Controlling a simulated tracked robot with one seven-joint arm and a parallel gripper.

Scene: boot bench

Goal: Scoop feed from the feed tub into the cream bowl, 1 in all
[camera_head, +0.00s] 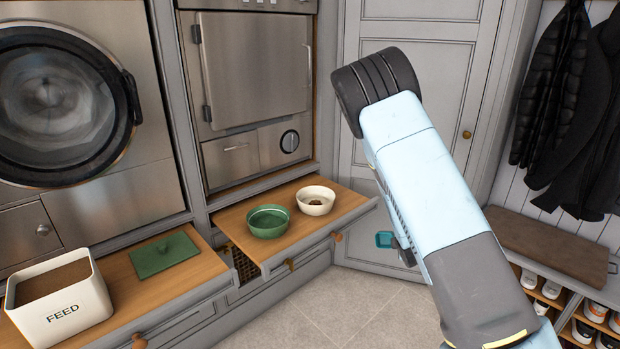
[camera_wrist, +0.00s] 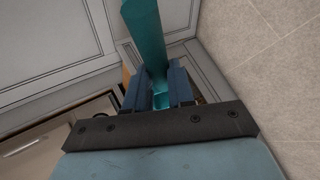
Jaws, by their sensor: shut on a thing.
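The white feed tub (camera_head: 62,305), marked FEED, stands at the lower left with brown feed inside. The cream bowl (camera_head: 316,201) sits on the pulled-out wooden shelf, with a little brown matter in its bottom. A teal scoop (camera_head: 385,240) shows beside my arm, to the right of the shelf. In the wrist view the teal scoop (camera_wrist: 143,38) stands between the fingers of my gripper (camera_wrist: 158,88), which is shut on it. My gripper is mostly hidden behind my arm in the head view. I cannot tell whether the scoop holds feed.
A green bowl (camera_head: 268,221) stands left of the cream bowl on the same shelf (camera_head: 300,233). A shoe rack (camera_head: 570,300) is at the right. The tiled floor (camera_head: 340,300) is clear.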

